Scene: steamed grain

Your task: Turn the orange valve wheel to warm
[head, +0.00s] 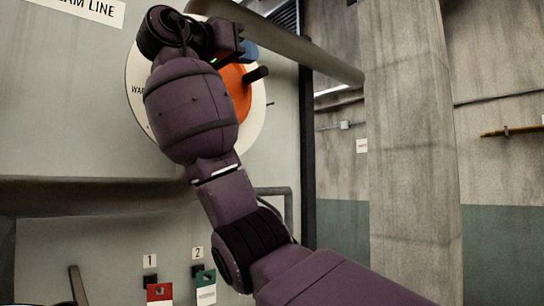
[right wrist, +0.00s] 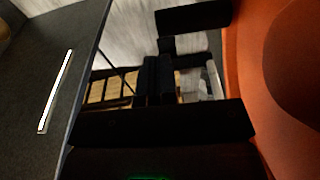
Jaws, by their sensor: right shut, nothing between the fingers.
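The orange valve wheel (head: 238,92) is mounted on a round pale dial plate (head: 258,118) on the panel. A dark peg (head: 257,74) sticks out from the wheel. My right arm covers much of the wheel and dial. Part of a label starting "WAR" (head: 138,90) shows at the dial's left. My right gripper (head: 232,45) is at the wheel's upper edge, shut with nothing held. I cannot tell whether it touches the wheel. In the right wrist view, the orange wheel (right wrist: 295,100) fills the right side, close beside the dark gripper parts. My left gripper is not in view.
A thick pipe (head: 310,58) runs above right of the dial to a concrete pillar (head: 410,150). Another pipe (head: 90,195) crosses the panel below. Red (head: 159,292) and green (head: 206,285) tags sit under numbers 1 and 2. A sign (head: 90,8) is at top left.

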